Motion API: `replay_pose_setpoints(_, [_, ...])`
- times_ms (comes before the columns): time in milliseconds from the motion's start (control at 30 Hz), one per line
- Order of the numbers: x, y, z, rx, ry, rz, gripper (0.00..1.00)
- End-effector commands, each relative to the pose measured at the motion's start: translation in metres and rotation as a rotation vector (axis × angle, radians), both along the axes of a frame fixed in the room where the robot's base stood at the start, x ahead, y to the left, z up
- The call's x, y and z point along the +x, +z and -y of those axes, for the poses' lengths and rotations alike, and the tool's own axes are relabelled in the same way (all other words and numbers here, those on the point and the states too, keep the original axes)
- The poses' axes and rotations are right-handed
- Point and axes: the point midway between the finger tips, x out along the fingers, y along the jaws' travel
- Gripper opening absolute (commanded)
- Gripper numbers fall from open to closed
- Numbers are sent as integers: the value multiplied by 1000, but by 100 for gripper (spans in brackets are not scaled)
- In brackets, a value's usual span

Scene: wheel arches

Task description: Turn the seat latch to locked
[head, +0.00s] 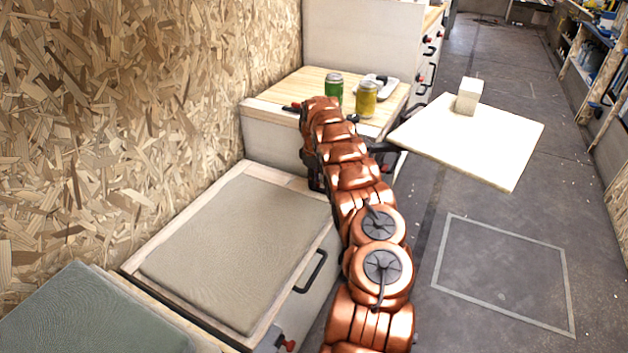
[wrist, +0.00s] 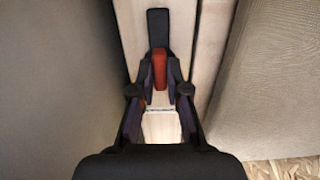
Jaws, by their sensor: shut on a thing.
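The seat latch (wrist: 159,68) shows in the wrist view as a red handle with a black bar (wrist: 158,28) beyond it, over a pale wood strip. My gripper (wrist: 163,90) has its two dark fingers on either side of the red handle and is shut on it. The near part of the handle is partly hidden by the fingers. In the head view my copper arm reaches to the far end of the cushioned bench (head: 245,240). The fingertips and the held latch cannot be made out there.
A beige cushion (wrist: 270,90) lies right of the strip in the wrist view. A pale board (head: 470,145) carries a white block (head: 469,92). Floor at right is open.

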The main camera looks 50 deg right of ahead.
Motion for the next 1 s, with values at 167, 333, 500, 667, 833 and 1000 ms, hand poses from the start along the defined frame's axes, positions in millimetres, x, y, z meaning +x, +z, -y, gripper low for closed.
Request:
replay_pose_setpoints(167, [0,1,-1,0,-14,0,0])
replay_pose_setpoints(333, [1,3,-2,0,-67,-1,0])
replay_pose_setpoints(500, [1,4,-2,1,-171,-1,0])
replay_pose_setpoints(667, [1,3,-3,3,-305,-4,0])
replay_pose_setpoints(833, [1,3,-2,2,-464,-2,0])
replay_pose_setpoints(1000, [2,3,-2,0,-625,0,0])
